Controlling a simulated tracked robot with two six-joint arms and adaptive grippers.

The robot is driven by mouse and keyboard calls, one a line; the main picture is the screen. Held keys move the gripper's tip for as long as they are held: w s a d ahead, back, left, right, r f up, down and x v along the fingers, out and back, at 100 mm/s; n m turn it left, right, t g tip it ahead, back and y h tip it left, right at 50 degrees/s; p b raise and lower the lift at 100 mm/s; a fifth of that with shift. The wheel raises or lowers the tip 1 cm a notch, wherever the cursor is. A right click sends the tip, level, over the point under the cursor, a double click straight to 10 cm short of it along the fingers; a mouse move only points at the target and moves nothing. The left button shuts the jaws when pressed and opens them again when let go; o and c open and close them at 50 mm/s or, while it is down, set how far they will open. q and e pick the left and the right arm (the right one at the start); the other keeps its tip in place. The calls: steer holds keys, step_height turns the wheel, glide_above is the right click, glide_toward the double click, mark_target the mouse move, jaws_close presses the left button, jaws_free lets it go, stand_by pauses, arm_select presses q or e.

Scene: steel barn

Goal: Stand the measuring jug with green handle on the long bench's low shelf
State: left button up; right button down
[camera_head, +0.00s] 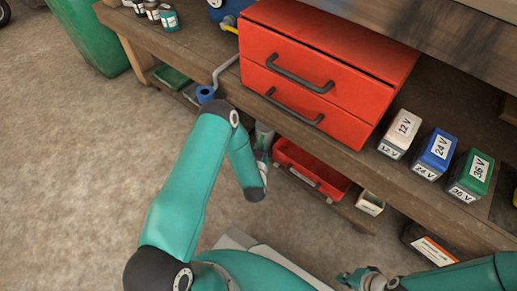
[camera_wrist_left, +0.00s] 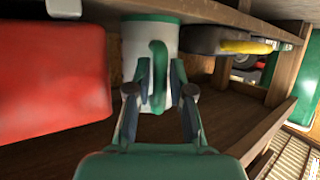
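The measuring jug (camera_wrist_left: 135,45) is white with a green rim and a green handle (camera_wrist_left: 158,75). In the left wrist view it is upright at the low shelf (camera_wrist_left: 75,135), under the bench top, with its handle facing me. My left gripper (camera_wrist_left: 160,80) has one finger on each side of the handle, with a gap showing on both sides, so it looks open. In the head view a pale part of the jug (camera_head: 264,130) shows behind my left forearm, and the gripper is mostly hidden there. My right gripper (camera_head: 362,278) is at the bottom edge, partly cut off.
A red bin (camera_wrist_left: 50,70) stands left of the jug on the low shelf; a dark item with a yellow part (camera_wrist_left: 240,46) is to its right. A red drawer cabinet (camera_head: 310,75) and several labelled batteries (camera_head: 435,152) stand on the long bench top (camera_head: 190,40).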

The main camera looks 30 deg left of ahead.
arm_select(q)
steer(key=shift+o, duration=0.8)
steer(key=shift+s+r, duration=0.1)
steer(key=s+d+r+m+g+h+p, duration=0.2)
steer(key=s+d+r+g+h+p, duration=0.1)
steer(key=s+d, duration=0.7)
steer(key=s+d+r+m+g+h+p, duration=0.2)
steer(key=s+d+r+g+h, duration=0.3)
steer(key=s+d, duration=0.5)
steer(key=s+g+h, duration=0.2)
steer(key=s+g, duration=0.1)
steer(key=shift+s+d+r+h+p, duration=0.2)
steer(key=shift+s+d+h+p, duration=0.1)
steer(key=shift+s+p, duration=0.1)
steer(key=shift+r, duration=0.1)
